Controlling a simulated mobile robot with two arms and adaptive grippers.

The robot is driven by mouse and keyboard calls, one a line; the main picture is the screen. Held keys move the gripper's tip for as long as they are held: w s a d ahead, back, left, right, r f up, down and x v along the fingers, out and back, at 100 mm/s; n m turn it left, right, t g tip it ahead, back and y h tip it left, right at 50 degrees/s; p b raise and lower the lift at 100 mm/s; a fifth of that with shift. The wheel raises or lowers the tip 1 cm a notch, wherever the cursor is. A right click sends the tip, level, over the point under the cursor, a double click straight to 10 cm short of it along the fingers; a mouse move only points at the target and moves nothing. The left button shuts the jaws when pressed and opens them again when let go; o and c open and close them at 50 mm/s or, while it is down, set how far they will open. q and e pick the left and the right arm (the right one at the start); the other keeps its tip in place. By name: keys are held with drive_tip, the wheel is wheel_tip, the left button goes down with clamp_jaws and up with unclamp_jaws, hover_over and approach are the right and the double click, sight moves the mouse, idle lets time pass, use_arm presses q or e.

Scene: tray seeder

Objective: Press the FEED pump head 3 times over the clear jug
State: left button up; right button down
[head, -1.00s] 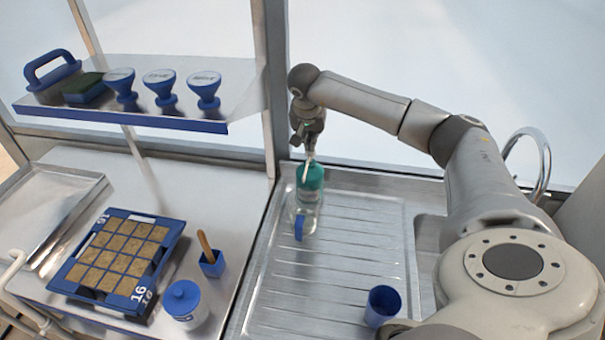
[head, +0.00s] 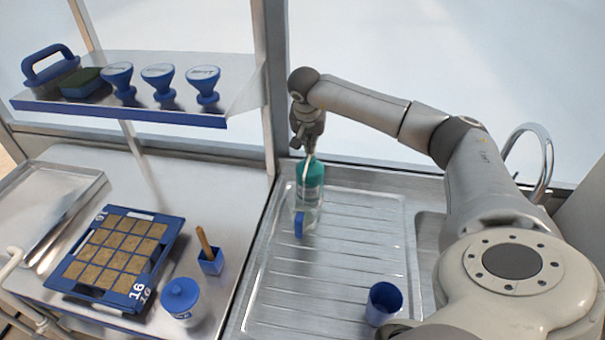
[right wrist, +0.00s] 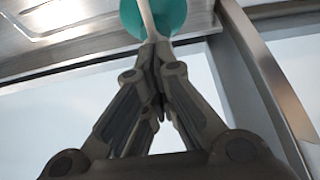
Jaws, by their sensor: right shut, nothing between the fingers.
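The pump bottle (head: 310,176) is teal with a pale label and stands upright at the back left of the steel drainboard. Its white pump head (right wrist: 148,20) shows in the right wrist view just past my fingertips. The clear jug (head: 312,217), with a blue handle, stands in front of the bottle and partly overlaps it. My right gripper (head: 309,151) points down at the pump head from above, shut and empty. Its closed fingers show in the right wrist view (right wrist: 152,52), close to the pump head; I cannot tell whether they touch. My left gripper is out of view.
A blue cup (head: 383,303) stands at the drainboard's front right. A seed tray (head: 177,240), a blue-lidded tub (head: 182,303) and a small blue pot (head: 211,264) are on the left bench. A shelf (head: 120,112) with funnels hangs above. The drainboard's middle (head: 345,250) is clear.

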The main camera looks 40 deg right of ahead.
drive_tip(key=shift+s+f, duration=0.1)
drive_tip(key=shift+f, duration=0.35)
drive_tip(key=shift+r+p, duration=1)
drive_tip(key=shift+r, duration=0.45)
